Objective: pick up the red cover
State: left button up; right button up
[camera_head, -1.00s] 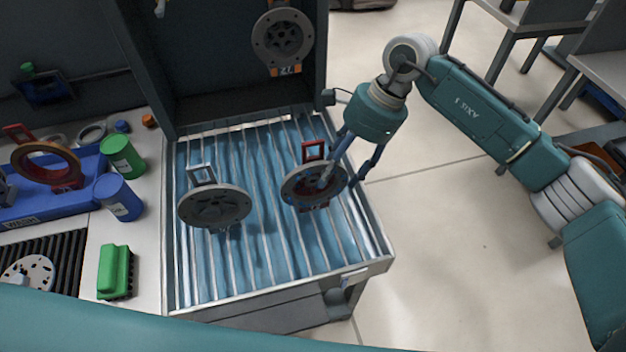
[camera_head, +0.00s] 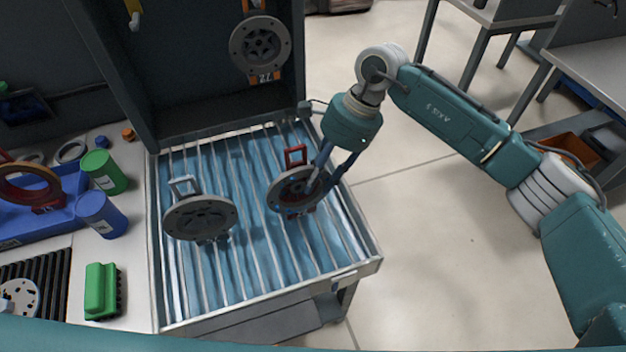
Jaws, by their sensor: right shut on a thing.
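The red cover (camera_head: 283,203) is a round dark grey disc with an upright red handle. It is over the right part of the slatted blue rack, tilted a little. My right gripper (camera_head: 320,183) comes down from the upper right with its fingers at the disc's right side, shut on the red cover. The fingertips are partly lost against the disc. I cannot tell whether the cover still touches the slats. My left gripper is not in view.
A grey disc with a pale handle (camera_head: 200,219) is left of the red cover on the rack (camera_head: 262,295). Another disc (camera_head: 260,45) hangs at the back. Green (camera_head: 103,170) and blue (camera_head: 101,214) cylinders and a green brush (camera_head: 101,290) stand left.

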notch_tip(320, 180, up, 20)
jog(key=b, duration=0.3)
dwell(0.6)
